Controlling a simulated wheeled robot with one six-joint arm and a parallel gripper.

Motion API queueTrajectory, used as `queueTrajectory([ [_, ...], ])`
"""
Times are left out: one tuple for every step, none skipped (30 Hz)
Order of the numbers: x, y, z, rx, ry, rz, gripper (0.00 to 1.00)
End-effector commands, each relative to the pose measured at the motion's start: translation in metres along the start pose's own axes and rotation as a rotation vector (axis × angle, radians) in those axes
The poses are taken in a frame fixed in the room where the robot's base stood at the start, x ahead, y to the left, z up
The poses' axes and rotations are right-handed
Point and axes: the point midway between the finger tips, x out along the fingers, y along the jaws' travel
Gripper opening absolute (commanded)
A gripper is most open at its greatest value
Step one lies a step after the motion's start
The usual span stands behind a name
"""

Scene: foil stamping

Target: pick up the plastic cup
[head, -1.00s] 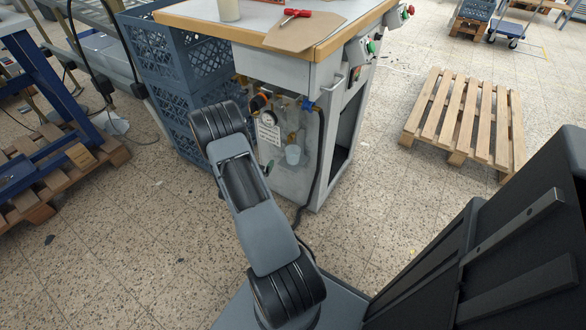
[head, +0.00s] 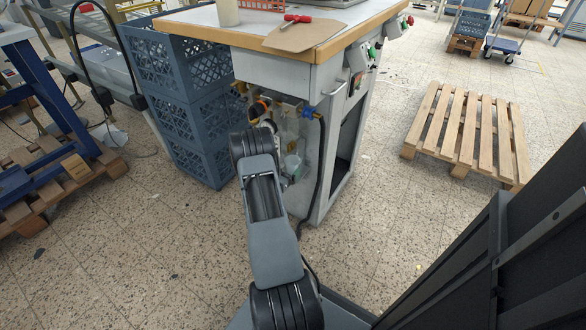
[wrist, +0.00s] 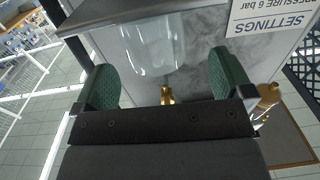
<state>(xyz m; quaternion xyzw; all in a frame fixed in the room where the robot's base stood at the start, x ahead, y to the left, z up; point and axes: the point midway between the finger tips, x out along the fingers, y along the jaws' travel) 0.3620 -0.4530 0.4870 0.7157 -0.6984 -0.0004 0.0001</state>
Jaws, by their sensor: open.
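The plastic cup (head: 292,165) is small and pale, at the front of the grey machine cabinet (head: 318,190), below the air fittings. In the wrist view a clear, rounded cup-like piece (wrist: 158,45) shows between the two green finger pads, before a grey panel. I cannot tell for sure that it is the same cup. My gripper (wrist: 165,75) is open, with its pads well apart to either side of this piece; no contact shows. In the head view my gripper is hidden behind my arm.
A white label (wrist: 270,22) and brass fittings (wrist: 268,97) are close to the fingers. A black hose hangs at the cabinet's right side. Blue crates (head: 178,95) stand to its left. A wooden pallet (head: 468,135) lies to the right, with clear floor between.

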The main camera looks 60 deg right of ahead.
Motion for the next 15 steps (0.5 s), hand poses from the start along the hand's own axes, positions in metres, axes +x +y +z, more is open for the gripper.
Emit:
queueTrajectory([
  [0.006,0.002,0.001,0.003,0.002,0.004,0.98],
  [0.011,0.003,0.001,0.003,0.003,0.005,0.98],
  [0.017,0.003,0.001,0.003,0.003,0.004,0.98],
  [0.021,0.004,0.002,0.002,0.002,0.004,0.98],
  [0.025,0.005,0.001,0.002,0.003,0.004,0.98],
  [0.03,0.005,0.001,0.003,0.003,0.004,0.98],
  [0.034,0.005,0.001,0.003,0.002,0.003,0.98],
  [0.037,0.004,0.001,0.002,0.001,0.003,0.98],
  [0.041,0.004,0.0,0.002,0.002,0.003,0.98],
  [0.043,0.004,0.0,0.001,0.002,0.002,0.98],
  [0.045,0.004,0.0,0.001,0.002,0.002,0.98],
  [0.046,0.004,-0.001,0.001,0.001,0.001,0.98],
  [0.047,0.004,-0.001,0.0,0.0,0.001,0.98],
  [0.048,0.004,-0.001,0.0,0.0,0.001,0.98],
  [0.048,0.004,-0.001,0.0,0.0,0.001,0.98],
])
